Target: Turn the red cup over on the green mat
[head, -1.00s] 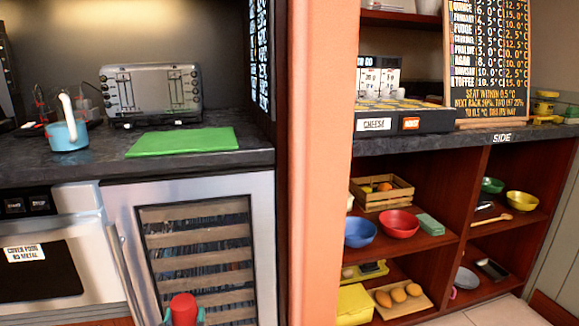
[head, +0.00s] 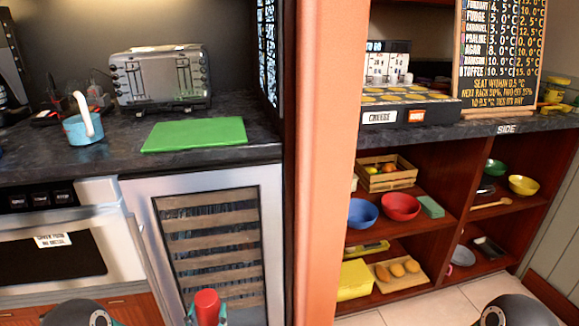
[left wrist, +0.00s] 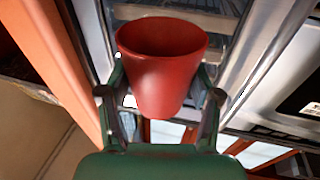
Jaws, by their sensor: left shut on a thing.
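The red cup (head: 206,306) is at the bottom of the head view, in front of the glass-door cooler and below the counter top. My left gripper (head: 206,318) is shut on it. In the left wrist view the cup (left wrist: 163,75) sits between the two fingers of the left gripper (left wrist: 160,98), its wide open mouth toward the top of the picture and its narrower end toward the palm. The green mat (head: 194,135) lies flat and bare on the dark counter, above and beyond the cup. My right gripper is not in view.
A blue pot with a white handle (head: 83,128) stands left of the mat. A toaster (head: 160,78) stands behind it. An orange pillar (head: 327,160) rises right of the counter. Right of it, shelves hold bowls, a crate and other goods.

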